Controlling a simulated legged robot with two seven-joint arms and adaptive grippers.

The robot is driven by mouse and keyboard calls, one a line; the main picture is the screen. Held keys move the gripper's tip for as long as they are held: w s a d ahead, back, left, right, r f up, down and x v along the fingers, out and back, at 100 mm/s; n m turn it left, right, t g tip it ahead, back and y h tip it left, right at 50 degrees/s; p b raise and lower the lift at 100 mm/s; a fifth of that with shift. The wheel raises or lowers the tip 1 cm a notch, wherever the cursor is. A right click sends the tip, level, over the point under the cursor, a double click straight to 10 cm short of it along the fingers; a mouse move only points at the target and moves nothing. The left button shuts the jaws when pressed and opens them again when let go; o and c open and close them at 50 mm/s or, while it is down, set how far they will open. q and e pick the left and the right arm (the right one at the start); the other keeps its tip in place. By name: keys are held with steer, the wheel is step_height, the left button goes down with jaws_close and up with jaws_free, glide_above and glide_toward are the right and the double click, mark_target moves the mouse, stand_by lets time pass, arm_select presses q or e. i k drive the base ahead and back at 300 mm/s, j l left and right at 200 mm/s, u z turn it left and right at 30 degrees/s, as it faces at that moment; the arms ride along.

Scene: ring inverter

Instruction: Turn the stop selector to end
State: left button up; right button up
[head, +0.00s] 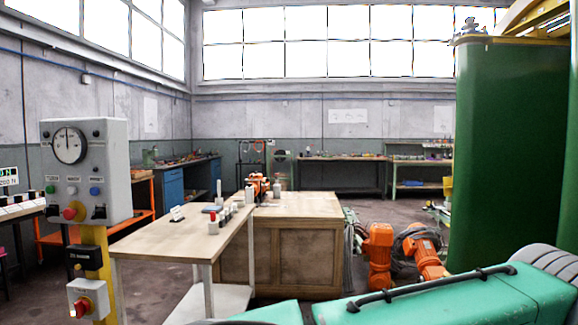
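A grey control box (85,170) stands on a yellow post (97,262) at the left of the head view. It has a round dial gauge (69,145) and a row of small coloured buttons. Neither of my grippers is in view.
A wooden workbench (185,240) with small items stands right of the post, beside a large wooden crate (293,262). Orange motors (379,255) lie on the floor beyond. A tall green cabinet-like body (508,150) rises at the right.

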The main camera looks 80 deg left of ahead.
mark_target(99, 213)
steer(key=u, duration=3.75)
